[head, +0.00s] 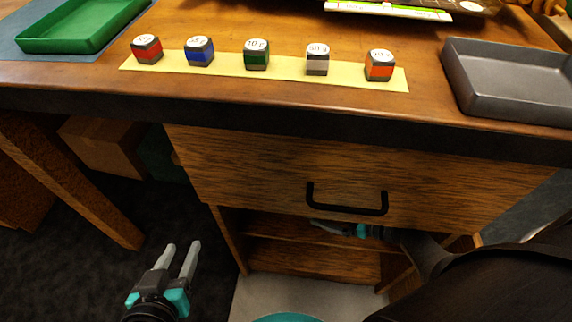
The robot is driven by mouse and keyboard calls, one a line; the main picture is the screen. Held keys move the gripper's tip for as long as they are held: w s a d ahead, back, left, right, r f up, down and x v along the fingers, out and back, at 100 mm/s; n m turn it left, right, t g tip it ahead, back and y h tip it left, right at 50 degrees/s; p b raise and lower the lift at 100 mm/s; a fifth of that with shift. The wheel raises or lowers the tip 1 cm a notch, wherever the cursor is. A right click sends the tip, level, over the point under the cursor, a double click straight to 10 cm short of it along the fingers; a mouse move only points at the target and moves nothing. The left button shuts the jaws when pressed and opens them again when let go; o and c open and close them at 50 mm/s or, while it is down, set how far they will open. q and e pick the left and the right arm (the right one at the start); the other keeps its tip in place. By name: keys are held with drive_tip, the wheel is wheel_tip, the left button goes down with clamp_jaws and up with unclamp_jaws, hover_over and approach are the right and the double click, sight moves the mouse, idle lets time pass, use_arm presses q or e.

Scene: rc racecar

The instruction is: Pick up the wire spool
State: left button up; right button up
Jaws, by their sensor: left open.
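I cannot make out a wire spool in the head view. Several small dark blocks with coloured bands and white labelled tops stand in a row on a yellow strip (225,66). They include a red-banded one (147,50), a blue one (199,51) and an orange one (379,66). My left gripper (180,258) is open and empty, low in front of the desk and below the tabletop. My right gripper (328,228) is partly seen below the drawer handle, by the open shelf. Its fingers are too small and shadowed to read.
A green tray (80,28) lies at the back left of the desk, a grey tray (515,95) at the right. A closed drawer (260,165) with a black handle (346,208) is below the tabletop. A cardboard box (105,145) sits under the desk.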

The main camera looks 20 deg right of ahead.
drive_tip(key=shift+w+f, duration=0.15)
drive_tip(key=shift+w, duration=0.05)
drive_tip(key=shift+b+x, duration=0.4)
drive_tip(key=shift+x, duration=0.6)
drive_tip(key=shift+b+x, duration=0.5)
drive_tip(key=shift+x, duration=0.6)
drive_tip(key=shift+b+x, duration=0.4)
drive_tip(key=shift+x, duration=0.55)
use_arm(q)
drive_tip(key=shift+s+d+r+n+t+h, duration=0.2)
drive_tip(key=shift+d+r+t+h, duration=0.35)
drive_tip(key=shift+d+r+t, duration=0.55)
drive_tip(key=shift+s+d+r+n+t+h, duration=0.2)
drive_tip(key=shift+d+r+t+h, duration=0.5)
drive_tip(key=shift+t, duration=0.8)
use_arm(e)
drive_tip(key=shift+w+a+f, duration=0.3)
drive_tip(key=shift+a, duration=0.05)
use_arm(q)
drive_tip(key=shift+d+f, duration=0.1)
drive_tip(key=shift+f, duration=0.05)
use_arm(e)
drive_tip(key=c, duration=1.5)
use_arm(q)
drive_tip(key=shift+f+y, duration=0.1)
drive_tip(key=shift+y, duration=0.15)
use_arm(e)
drive_tip(key=shift+r, duration=0.15)
